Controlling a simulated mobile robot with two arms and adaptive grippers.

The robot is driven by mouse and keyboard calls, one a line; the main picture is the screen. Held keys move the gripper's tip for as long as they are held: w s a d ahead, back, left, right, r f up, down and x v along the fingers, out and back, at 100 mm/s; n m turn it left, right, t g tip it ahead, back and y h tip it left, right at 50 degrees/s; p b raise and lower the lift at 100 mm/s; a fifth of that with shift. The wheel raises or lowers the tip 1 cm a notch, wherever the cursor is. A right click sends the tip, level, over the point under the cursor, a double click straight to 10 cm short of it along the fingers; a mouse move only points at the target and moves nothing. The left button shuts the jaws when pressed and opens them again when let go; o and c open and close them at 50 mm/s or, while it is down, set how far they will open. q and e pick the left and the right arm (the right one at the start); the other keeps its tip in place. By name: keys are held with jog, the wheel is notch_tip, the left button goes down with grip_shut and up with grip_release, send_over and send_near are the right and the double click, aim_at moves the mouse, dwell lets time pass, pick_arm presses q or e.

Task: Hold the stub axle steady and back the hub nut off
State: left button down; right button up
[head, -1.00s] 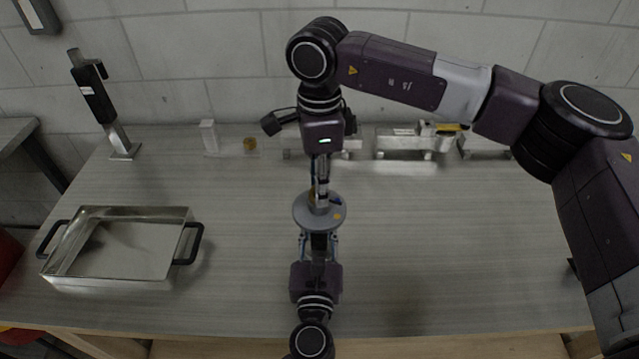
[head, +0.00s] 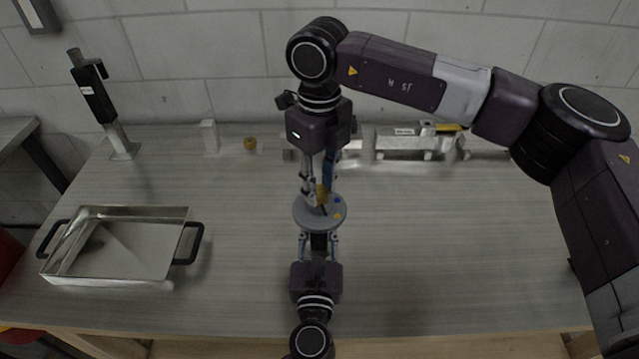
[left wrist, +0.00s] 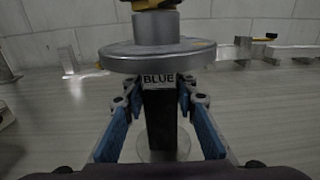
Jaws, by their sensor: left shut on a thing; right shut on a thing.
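The stub axle (left wrist: 161,112) stands upright as a dark square post with a "BLUE" label, under a round grey hub disc (left wrist: 155,56). The disc also shows in the head view (head: 306,219), with blue and yellow dots on top. My left gripper (head: 319,240) comes from the front and is shut on the axle just below the disc; its blue pads show in the left wrist view. The brass hub nut (head: 321,197) sits above the disc, mostly hidden by the fingers. My right gripper (head: 318,190) reaches down from above and is shut on the nut.
A metal tray with black handles (head: 118,272) lies at the left. A stand with a black head (head: 95,95) is at the back left. A small brass piece (head: 250,143) and metal fixtures (head: 400,143) line the back. The right side of the bench is clear.

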aim_at(319, 191)
jog(key=shift+m, duration=1.4)
jog(key=shift+w, duration=0.1)
jog(key=o, duration=1.2)
jog(key=shift+c, duration=0.2)
notch_tip(319, 191, up, 12)
